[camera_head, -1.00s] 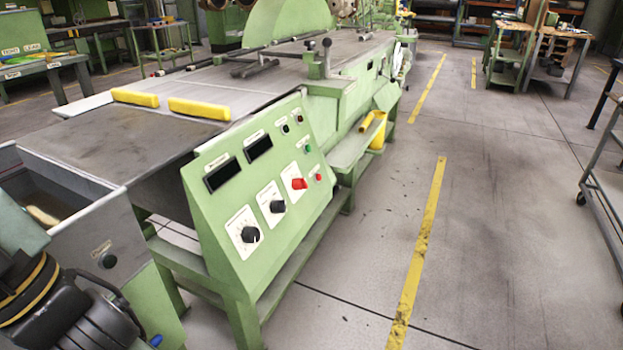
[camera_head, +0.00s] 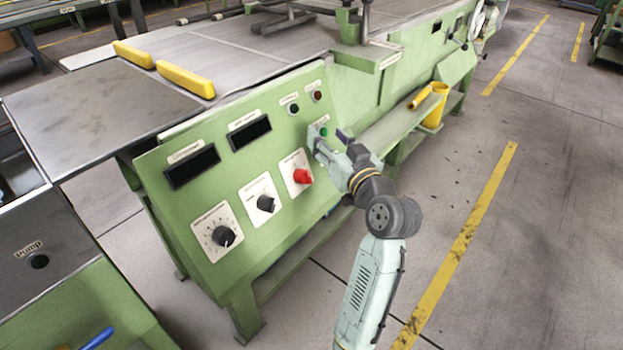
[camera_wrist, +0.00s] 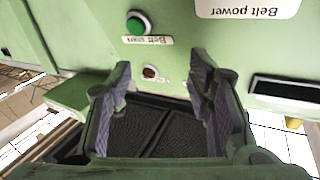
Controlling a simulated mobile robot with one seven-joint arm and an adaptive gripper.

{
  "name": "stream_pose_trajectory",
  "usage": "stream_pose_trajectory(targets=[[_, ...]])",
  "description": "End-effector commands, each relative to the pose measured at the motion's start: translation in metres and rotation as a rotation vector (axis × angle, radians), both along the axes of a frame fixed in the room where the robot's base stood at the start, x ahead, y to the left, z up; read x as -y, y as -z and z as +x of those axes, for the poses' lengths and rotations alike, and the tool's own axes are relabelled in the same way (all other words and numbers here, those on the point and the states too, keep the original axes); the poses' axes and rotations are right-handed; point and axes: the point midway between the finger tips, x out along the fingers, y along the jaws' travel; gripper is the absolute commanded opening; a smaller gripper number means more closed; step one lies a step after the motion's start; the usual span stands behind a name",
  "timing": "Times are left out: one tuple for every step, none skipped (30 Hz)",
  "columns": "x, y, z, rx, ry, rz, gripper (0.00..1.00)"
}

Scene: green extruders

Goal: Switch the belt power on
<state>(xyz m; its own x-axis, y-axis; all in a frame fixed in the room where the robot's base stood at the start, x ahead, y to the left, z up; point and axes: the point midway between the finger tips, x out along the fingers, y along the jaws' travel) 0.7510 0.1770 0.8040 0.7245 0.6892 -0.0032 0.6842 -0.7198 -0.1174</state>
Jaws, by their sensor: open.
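A green slanted control panel (camera_head: 230,190) faces me. A red rotary knob (camera_head: 302,176) sits on a white plate near the panel's right side. In the wrist view, part of a white plate marked "Belt power" (camera_wrist: 248,8) shows upside down at the top; the knob itself is out of that view. My gripper (camera_head: 331,137) is open and empty at the panel's right edge, above and right of the red knob. The wrist view shows its fingers (camera_wrist: 165,85) spread, with a small dark red button (camera_wrist: 150,72) between them and a green button (camera_wrist: 138,22) above.
Two black knobs (camera_head: 224,236) (camera_head: 266,203) and two dark displays (camera_head: 192,166) (camera_head: 249,132) share the panel. Yellow blocks (camera_head: 186,79) lie on the belt table. A green shelf (camera_head: 405,125) and a yellow bucket (camera_head: 434,107) stand right of the panel. The floor to the right is clear.

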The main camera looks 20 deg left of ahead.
Motion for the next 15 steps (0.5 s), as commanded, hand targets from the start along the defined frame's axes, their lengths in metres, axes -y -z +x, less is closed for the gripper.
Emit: stream_pose_trajectory(targets=[[0.012, 0.023, -0.006, -0.051, -0.058, -0.003, 0.47], [0.018, 0.034, -0.011, -0.071, -0.097, -0.004, 0.47], [0.026, 0.046, -0.019, -0.091, -0.148, -0.002, 0.47], [0.031, 0.054, -0.026, -0.101, -0.184, 0.002, 0.47], [0.037, 0.06, -0.033, -0.106, -0.22, 0.006, 0.47], [0.045, 0.068, -0.043, -0.11, -0.264, 0.011, 0.47], [0.05, 0.072, -0.05, -0.108, -0.295, 0.018, 0.47], [0.055, 0.075, -0.057, -0.105, -0.322, 0.023, 0.47], [0.062, 0.079, -0.065, -0.1, -0.355, 0.03, 0.47], [0.066, 0.081, -0.071, -0.093, -0.375, 0.033, 0.47], [0.069, 0.082, -0.075, -0.088, -0.392, 0.038, 0.47], [0.073, 0.083, -0.08, -0.08, -0.41, 0.042, 0.47], [0.074, 0.084, -0.083, -0.075, -0.42, 0.045, 0.47], [0.075, 0.084, -0.085, -0.073, -0.428, 0.047, 0.47], [0.074, 0.085, -0.086, -0.07, -0.435, 0.049, 0.47]])
